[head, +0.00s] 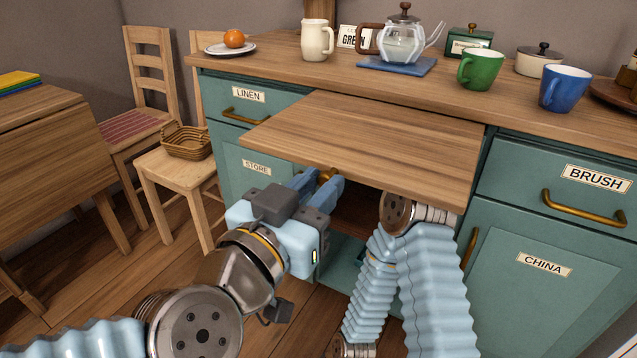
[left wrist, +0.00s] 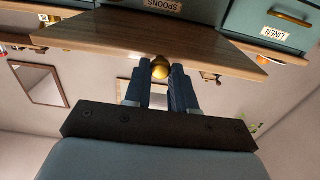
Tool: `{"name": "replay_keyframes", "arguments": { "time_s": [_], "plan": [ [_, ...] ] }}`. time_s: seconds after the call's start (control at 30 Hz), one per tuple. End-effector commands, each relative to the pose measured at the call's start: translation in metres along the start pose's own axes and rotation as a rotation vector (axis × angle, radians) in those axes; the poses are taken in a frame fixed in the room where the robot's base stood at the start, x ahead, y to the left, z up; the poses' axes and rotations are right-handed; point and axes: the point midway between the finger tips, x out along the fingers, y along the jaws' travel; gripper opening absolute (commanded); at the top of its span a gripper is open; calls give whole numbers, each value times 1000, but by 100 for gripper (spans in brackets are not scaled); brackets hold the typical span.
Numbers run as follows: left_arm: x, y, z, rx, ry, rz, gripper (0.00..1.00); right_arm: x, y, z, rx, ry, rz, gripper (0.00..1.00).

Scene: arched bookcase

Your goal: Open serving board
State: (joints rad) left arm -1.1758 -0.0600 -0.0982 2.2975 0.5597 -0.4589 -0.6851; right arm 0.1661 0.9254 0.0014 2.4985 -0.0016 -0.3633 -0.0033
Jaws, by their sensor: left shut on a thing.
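The serving board (head: 370,140) is a flat wooden slab that sticks well out of the teal cabinet, just under the worktop. Its underside and front edge show in the left wrist view (left wrist: 125,48). A brass knob (left wrist: 160,67) sits on its front edge. My left gripper (head: 321,181) is at that edge, with its two blue fingers shut on the knob, one on each side. The fingers also show in the left wrist view (left wrist: 160,82). My right arm bends below the right part of the board; its gripper is not visible.
The worktop (head: 290,68) holds a cream jug (head: 317,41), a glass teapot (head: 402,44), a green mug (head: 480,69) and a blue mug (head: 564,89). A wicker basket (head: 187,142) sits on a chair at left. A dark opening (head: 358,216) shows under the board.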

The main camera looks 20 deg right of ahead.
Motion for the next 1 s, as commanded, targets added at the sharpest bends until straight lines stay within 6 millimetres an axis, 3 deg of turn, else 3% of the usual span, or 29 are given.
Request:
{"name": "replay_keyframes", "arguments": {
  "time_s": [0.03,0.17,0.57,0.67,0.9,1.0],
  "plan": [
    [0,0,0,0,1,0,28,0,0,0,0,0,0,94],
    [0,0,0,0,1,0,48,0,0,0,0,0,0,94],
    [-9,0,-2,0,2,0,49,-2,-1,0,-1,-1,-1,94],
    [-26,-1,-3,-1,2,-1,49,-6,-4,1,-2,-2,-2,94],
    [-88,-2,-5,0,5,-4,49,-19,-13,3,-8,-10,-8,94],
    [-108,-2,-1,-2,5,-5,49,-15,-11,3,-7,-9,-8,94]
  ]
}}
